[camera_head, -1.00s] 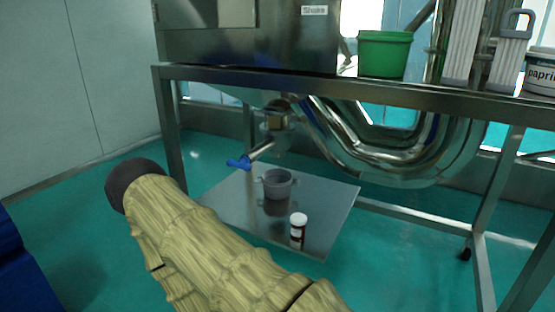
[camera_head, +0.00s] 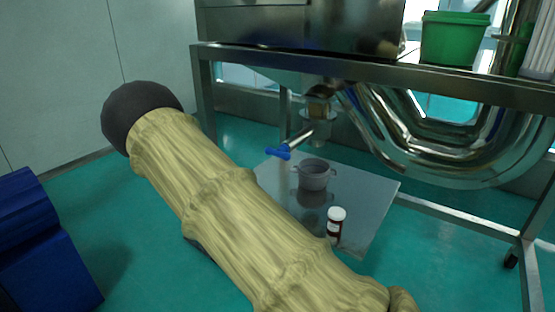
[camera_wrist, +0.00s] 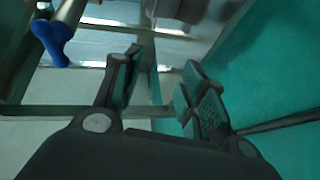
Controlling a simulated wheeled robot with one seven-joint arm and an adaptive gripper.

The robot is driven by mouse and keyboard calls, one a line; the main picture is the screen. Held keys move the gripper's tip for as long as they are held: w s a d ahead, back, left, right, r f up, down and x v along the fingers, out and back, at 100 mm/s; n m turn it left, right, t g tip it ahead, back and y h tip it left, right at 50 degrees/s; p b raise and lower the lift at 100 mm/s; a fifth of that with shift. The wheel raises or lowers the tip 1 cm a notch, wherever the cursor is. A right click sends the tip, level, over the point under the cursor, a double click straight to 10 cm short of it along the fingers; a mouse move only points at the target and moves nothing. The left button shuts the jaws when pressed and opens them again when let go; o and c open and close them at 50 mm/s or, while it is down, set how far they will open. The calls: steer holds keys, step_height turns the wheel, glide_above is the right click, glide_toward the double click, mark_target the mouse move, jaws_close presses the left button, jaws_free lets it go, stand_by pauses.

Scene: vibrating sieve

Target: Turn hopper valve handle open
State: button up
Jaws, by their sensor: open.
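The hopper valve handle is a metal lever with a blue grip (camera_head: 279,151), sticking out below the hopper outlet under the metal frame in the head view. The blue grip also shows at the upper left of the wrist view (camera_wrist: 52,42), with part of its metal rod above it. My gripper (camera_wrist: 155,75) is open and empty in the wrist view. The handle lies to the left of its fingers, apart from them. In the head view my gripper does not show; my arm fills the middle foreground.
A grey pot (camera_head: 314,175) and a small white-capped bottle (camera_head: 335,224) stand on the metal lower plate (camera_head: 372,205). A large bent steel pipe (camera_head: 440,150) hangs to the right under the frame's top rail (camera_head: 470,82). A green bucket (camera_head: 453,40) stands above. A blue object (camera_head: 40,245) is at lower left.

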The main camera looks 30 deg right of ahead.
mark_target(277, 154)
steer(key=w+d+r+n+t+h, duration=0.1)
steer(key=w+r+h, duration=0.15)
steer(key=r, duration=0.45)
steer(key=w+r+n+t+h, duration=0.15)
steer(key=w+r, duration=0.25)
steer(key=r, duration=0.4)
steer(key=shift+m, duration=0.35)
steer(key=b+x, duration=0.4)
steer(key=x, duration=0.6)
steer(key=shift+d+f, duration=0.1)
steer(key=shift+d, duration=0.1)
jaws_close()
